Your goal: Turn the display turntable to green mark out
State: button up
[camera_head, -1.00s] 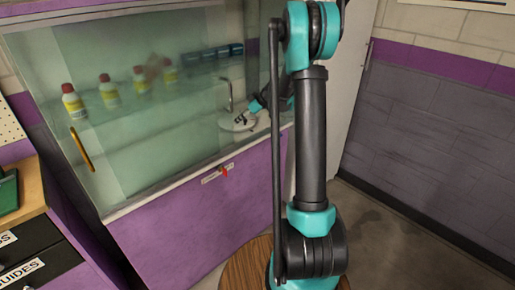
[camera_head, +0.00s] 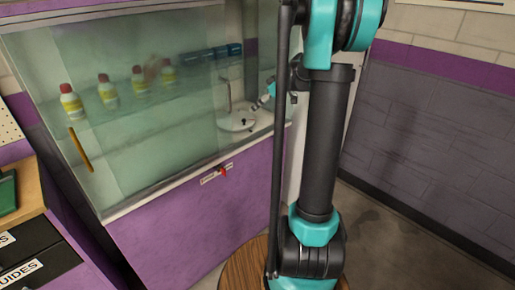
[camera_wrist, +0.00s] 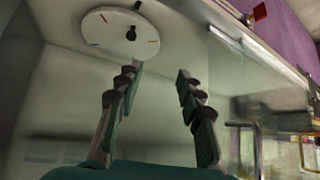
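The display turntable (camera_head: 233,122) is a white disc on the cabinet floor at the right end of the glass case. I cannot make out a green mark for certain. My gripper (camera_head: 258,105) is above and to the right of the disc, apart from it. In the wrist view my gripper (camera_wrist: 158,72) has its fingers spread with nothing between them.
A red pointer (camera_head: 223,172) and a label strip (camera_head: 209,179) are on the purple cabinet front. Several red-capped bottles (camera_head: 109,91) stand on the shelf behind glass. A yellow handle (camera_head: 80,149) is on the glass at left.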

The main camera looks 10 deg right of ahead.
jog(key=s+a+f+m+h, duration=0.1)
jog(key=s+a+f+m, duration=0.1)
jog(key=s, duration=0.7)
jog(key=s+a+f+m+g+h, duration=0.1)
jog(key=s+a+f+m+h, duration=0.1)
jog(key=s+f, duration=0.3)
jog(key=shift+s+a+f+m+h, duration=0.25)
jog(key=shift+s+m, duration=0.45)
jog(key=shift+s, duration=1.7)
jog(key=shift+r, duration=0.1)
